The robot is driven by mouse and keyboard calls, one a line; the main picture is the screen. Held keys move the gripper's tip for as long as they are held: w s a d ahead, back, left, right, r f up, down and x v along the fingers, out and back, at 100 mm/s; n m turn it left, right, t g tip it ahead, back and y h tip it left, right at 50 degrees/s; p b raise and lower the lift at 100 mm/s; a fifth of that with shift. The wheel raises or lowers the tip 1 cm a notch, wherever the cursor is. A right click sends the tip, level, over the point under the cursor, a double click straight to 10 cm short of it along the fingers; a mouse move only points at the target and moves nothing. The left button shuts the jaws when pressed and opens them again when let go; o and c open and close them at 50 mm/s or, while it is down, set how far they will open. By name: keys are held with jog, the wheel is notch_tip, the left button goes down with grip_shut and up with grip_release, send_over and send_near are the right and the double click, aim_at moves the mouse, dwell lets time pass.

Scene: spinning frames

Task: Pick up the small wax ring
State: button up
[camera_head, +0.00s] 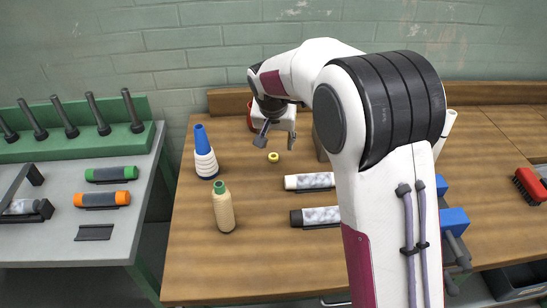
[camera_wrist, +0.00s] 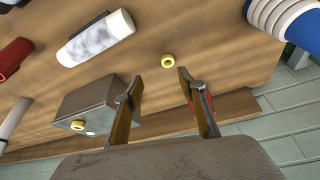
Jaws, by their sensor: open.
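The small wax ring (camera_head: 273,157) is yellow with a dark centre and lies flat on the wooden bench (camera_head: 270,255). It also shows in the wrist view (camera_wrist: 167,60), just beyond the fingertips and roughly between their lines. My gripper (camera_head: 276,140) is open and empty, above and slightly behind the ring in the head view. Its two fingers (camera_wrist: 160,76) reach toward the ring in the wrist view without touching it.
A grey box (camera_wrist: 95,108) bearing a yellow round piece (camera_wrist: 77,125) stands beside my gripper.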

aim_at(273, 159)
jog(key=shift+w+a+f, duration=0.25)
jog(key=shift+w+f, duration=0.1)
jog(key=shift+f, duration=0.15)
jog(key=shift+w+a+f, duration=0.2)
jog(key=shift+w+f, duration=0.15)
jog(key=shift+f, duration=0.1)
jog(key=shift+f, duration=0.1)
jog(key=shift+x, duration=1.2)
jog(key=shift+a+x, duration=0.2)
jog(key=shift+x, duration=2.4)
jog(key=shift+w, duration=0.1)
jog(key=c, duration=0.8)
